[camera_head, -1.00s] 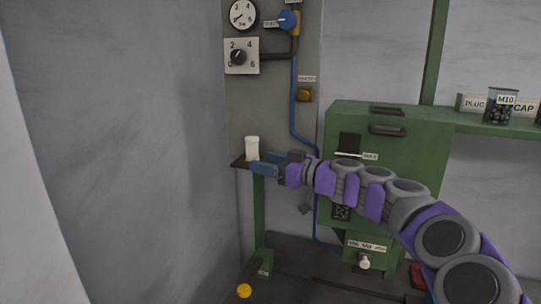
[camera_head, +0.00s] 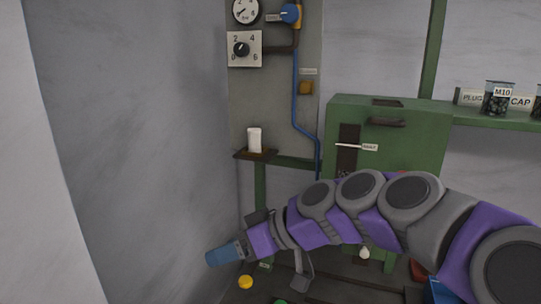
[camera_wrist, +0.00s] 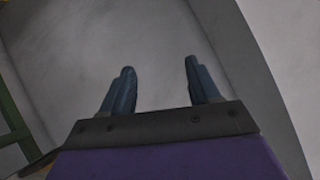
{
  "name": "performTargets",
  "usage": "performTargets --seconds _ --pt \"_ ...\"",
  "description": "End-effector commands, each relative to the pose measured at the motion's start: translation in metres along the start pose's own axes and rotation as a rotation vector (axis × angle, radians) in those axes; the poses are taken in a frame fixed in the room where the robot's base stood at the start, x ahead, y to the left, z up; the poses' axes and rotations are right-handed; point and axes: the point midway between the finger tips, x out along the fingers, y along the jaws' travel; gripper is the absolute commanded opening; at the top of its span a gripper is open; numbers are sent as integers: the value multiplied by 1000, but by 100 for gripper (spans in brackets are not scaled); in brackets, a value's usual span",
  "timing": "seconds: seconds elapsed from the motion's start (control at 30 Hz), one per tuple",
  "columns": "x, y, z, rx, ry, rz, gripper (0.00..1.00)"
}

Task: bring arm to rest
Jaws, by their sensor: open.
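My gripper (camera_head: 222,254) is in the lower left middle of the head view, below and left of the small brown shelf (camera_head: 243,154). In the wrist view its two blue fingers (camera_wrist: 158,85) stand apart with nothing between them, in front of a plain grey wall. A white cylinder (camera_head: 254,140) stands upright on the small shelf, apart from my gripper. My purple and grey arm reaches in from the right and hides the lower part of the green machine (camera_head: 425,140).
Grey wall (camera_head: 140,130) fills the left side, near my gripper. A yellow round button (camera_head: 245,282) is low, just below my gripper. A panel with a dial (camera_head: 241,50) and blue pipe rises behind. A green shelf (camera_head: 490,122) at right holds an M10 jar (camera_head: 497,98).

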Motion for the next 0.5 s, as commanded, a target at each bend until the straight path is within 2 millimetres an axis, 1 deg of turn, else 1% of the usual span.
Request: performTargets --seconds 0.03,0.07,0.1,0.17,0.2,0.23,0.27,0.3,0.37,0.4,0.5 --pt "1 -13 34 48 -88 26 61" --pt "2 -18 54 86 -143 47 61" --pt "2 -24 82 141 -214 75 61" --pt "-3 -31 123 225 -312 130 61" --pt "-7 -34 151 286 -378 171 61" --pt "-12 -36 171 330 -421 206 61" --pt "-17 -38 191 377 -464 244 61" --pt "-24 -40 218 442 -518 297 61" --pt "-37 -44 256 538 -590 381 61" --pt "-46 -47 279 600 -633 435 61" --pt "-70 -55 329 744 -718 561 61"
